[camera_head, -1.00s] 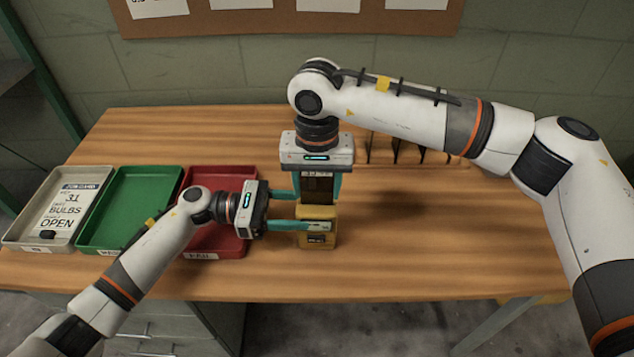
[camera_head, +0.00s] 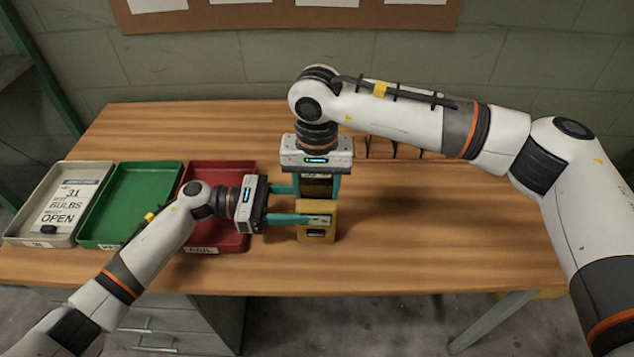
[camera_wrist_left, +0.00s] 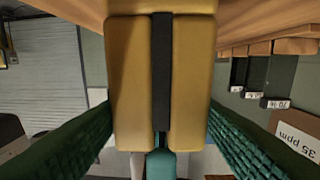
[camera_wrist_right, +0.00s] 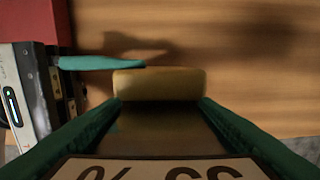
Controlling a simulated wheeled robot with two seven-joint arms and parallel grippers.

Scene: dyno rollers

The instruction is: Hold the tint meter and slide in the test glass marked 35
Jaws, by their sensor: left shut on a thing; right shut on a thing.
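The yellow tint meter (camera_head: 316,237) stands upright above or on the wooden bench; whether it touches is unclear. My left gripper (camera_head: 312,205) is shut on it from the left. In the left wrist view the meter (camera_wrist_left: 190,90) has a dark slot down its middle. My right gripper (camera_head: 317,194) points down above the meter and is shut on the dark test glass (camera_head: 317,187). The glass label (camera_wrist_right: 165,170) reads 35 %, upside down, in the right wrist view. The lower end of the glass is at the meter's top; how far it is inside is hidden.
A pale tray (camera_head: 20,235) with a card, a green tray (camera_head: 95,238) and a red tray (camera_head: 232,243) stand at the left. A rack (camera_head: 400,150) is partly hidden behind my right arm. The bench's right side (camera_head: 450,240) is clear.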

